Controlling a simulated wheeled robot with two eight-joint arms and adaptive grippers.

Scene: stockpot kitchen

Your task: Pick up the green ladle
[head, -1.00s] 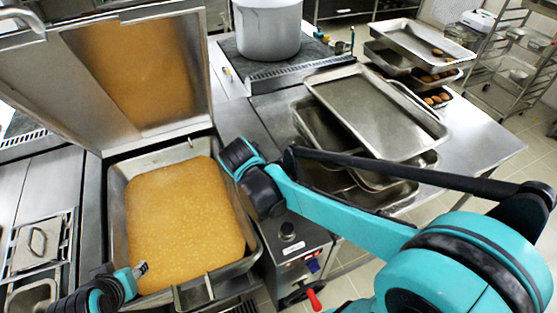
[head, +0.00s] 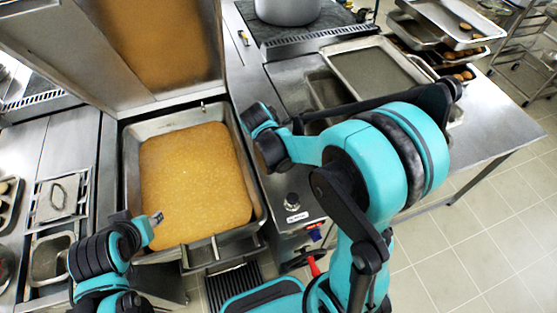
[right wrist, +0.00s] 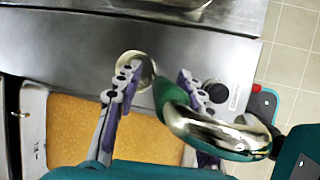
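The green ladle (right wrist: 165,88) shows in the right wrist view, seen nearly along its length. Its shiny curved hook end is large and close to the camera, and its small round bowl lies farther off behind the left finger. My right gripper (right wrist: 158,74) has its two patterned fingers spread on either side of the green handle. A gap shows between the handle and the left finger. In the head view I cannot make out the ladle, and my right arm covers that area. My left gripper (head: 156,218) is above the pan's lower left edge, its fingers too small to judge.
A deep pan (head: 262,212) with a yellow-brown filling stands below a raised lid (head: 70,45). A control panel (head: 293,208) is to its right. Trays (head: 378,68) lie on the steel counter, with a stockpot (head: 287,8) behind. Tiled floor (head: 470,235) is free at right.

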